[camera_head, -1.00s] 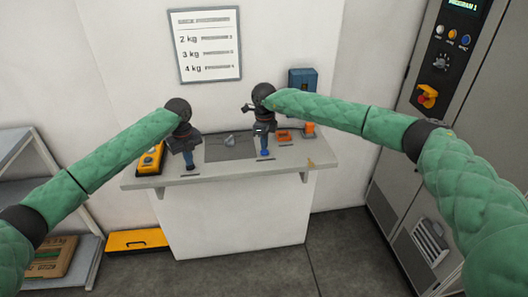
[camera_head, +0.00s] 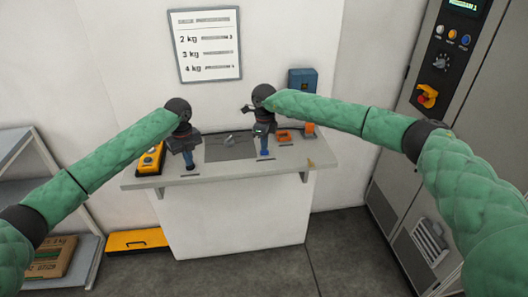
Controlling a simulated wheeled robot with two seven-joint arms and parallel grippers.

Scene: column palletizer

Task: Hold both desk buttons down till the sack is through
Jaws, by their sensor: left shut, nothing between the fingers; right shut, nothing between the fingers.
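The desk (camera_head: 215,177) stands against the wall ahead. My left gripper (camera_head: 189,165) points down over its left part, with its tip at or just above the desk top. My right gripper (camera_head: 264,154) points down the same way, right of the dark plate. Both are shut, with nothing seen between the fingers. Blue shows at the low end of each; the buttons are not clearly seen, as the grippers cover those spots. I cannot tell whether either is pressed. A brown printed package (camera_head: 52,258), sack or carton, lies on the low shelf.
A yellow box (camera_head: 151,159) sits at the desk's left end. A dark plate (camera_head: 228,147) lies mid-desk; orange items (camera_head: 284,136) lie to the right. A weight chart (camera_head: 206,45) and a blue box (camera_head: 302,81) are on the wall. A grey control cabinet (camera_head: 450,105) stands at right.

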